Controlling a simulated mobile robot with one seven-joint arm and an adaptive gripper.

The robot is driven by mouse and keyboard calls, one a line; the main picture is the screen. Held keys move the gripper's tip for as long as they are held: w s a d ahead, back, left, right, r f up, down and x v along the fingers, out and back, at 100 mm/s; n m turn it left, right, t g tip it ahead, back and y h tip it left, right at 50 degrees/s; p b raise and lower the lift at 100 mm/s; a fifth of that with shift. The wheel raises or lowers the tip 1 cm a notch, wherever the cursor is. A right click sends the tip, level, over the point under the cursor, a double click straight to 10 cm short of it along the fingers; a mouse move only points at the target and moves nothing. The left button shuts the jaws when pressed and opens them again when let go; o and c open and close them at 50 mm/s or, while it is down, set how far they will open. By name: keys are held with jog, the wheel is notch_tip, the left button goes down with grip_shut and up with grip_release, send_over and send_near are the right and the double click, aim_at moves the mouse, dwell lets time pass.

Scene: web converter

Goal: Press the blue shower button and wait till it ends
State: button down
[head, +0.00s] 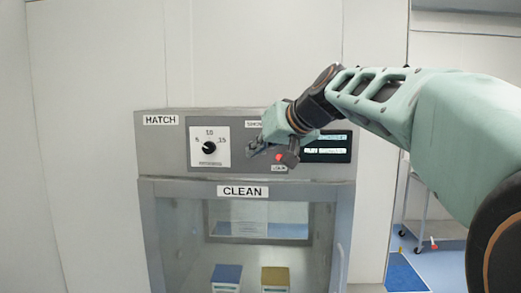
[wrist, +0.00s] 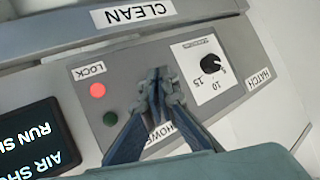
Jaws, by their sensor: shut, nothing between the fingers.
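The grey hatch control panel (head: 172,150) carries a dial, a red light and a display. My gripper (head: 252,148) is shut and empty, with its tips at the panel between the dial and the red light. In the wrist view my gripper (wrist: 160,82) covers part of the panel and of the label reading "SHOWER" (wrist: 160,132). I do not see a blue button in either view; the fingers hide the spot beside that label. I cannot tell whether the tips touch the panel. The display (wrist: 38,140) shows text starting "AIR SH" and "RUN SH".
A lit red light (wrist: 97,90) sits by the LOCK label, with a dark green round part (wrist: 110,118) beside it. The timer dial (head: 209,147) is left of my gripper. Below is the CLEAN hatch window with a blue box (head: 227,273) and a yellow box (head: 275,275) inside.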

jog(key=shift+w, duration=0.65)
dwell(0.5)
dwell(0.4)
jog(key=shift+s+b, duration=0.5)
jog(key=shift+s, duration=0.5)
jog(key=shift+s, duration=0.1)
jog(key=s+b, duration=0.1)
jog(key=s, duration=0.1)
jog(key=s+b, duration=0.1)
jog(key=s, duration=0.2)
jog(key=shift+a+r+b, duration=0.1)
jog(key=shift+a+b, duration=0.1)
jog(key=shift+b, duration=0.1)
jog(key=shift+r, duration=0.1)
